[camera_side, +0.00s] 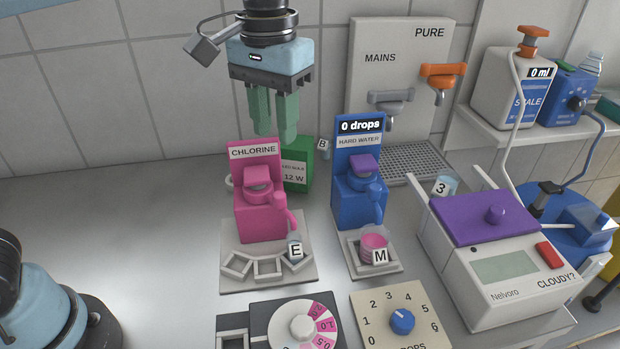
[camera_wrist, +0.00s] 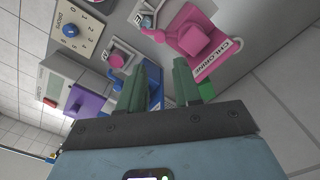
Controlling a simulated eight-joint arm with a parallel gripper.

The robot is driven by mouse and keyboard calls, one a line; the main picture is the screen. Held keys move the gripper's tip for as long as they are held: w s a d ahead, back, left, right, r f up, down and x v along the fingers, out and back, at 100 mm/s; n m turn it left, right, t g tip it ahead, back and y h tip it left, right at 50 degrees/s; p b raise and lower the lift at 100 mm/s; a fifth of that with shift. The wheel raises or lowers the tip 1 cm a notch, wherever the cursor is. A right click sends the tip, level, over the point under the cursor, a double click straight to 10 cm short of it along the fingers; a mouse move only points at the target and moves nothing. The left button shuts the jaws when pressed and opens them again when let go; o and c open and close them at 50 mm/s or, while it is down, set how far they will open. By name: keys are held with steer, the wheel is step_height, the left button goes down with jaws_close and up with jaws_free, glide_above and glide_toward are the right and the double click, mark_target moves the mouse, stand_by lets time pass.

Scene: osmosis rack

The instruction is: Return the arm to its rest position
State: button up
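My gripper (camera_side: 274,118) hangs high in the air above and behind the pink chlorine dispenser (camera_side: 260,205), fingers pointing down. In the side view the two green fingers look a little apart with nothing between them. In the wrist view the gripper (camera_wrist: 187,78) also shows its fingers apart and empty. The chlorine dispenser also shows in the wrist view (camera_wrist: 200,38). The fingers touch nothing that I can see.
A blue hard water dispenser (camera_side: 358,195) reads 0 drops; cup M (camera_side: 374,245) with pink liquid stands under it. Cup E (camera_side: 295,248) is at the chlorine tray. A purple-lidded meter (camera_side: 490,260) stands right. The counter's left (camera_side: 130,220) is clear.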

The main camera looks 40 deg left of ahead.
steer(key=shift+a, duration=0.1)
steer(key=s+a+f+t, duration=0.3)
steer(key=a+f, duration=0.2)
steer(key=a, duration=0.2)
steer(key=s+a+f+t, duration=0.3)
steer(key=a+f+t, duration=0.1)
steer(key=a+f, duration=0.1)
steer(key=shift+a+f+m, duration=0.3)
steer(key=shift+a+f, duration=0.05)
steer(key=shift+a, duration=0.55)
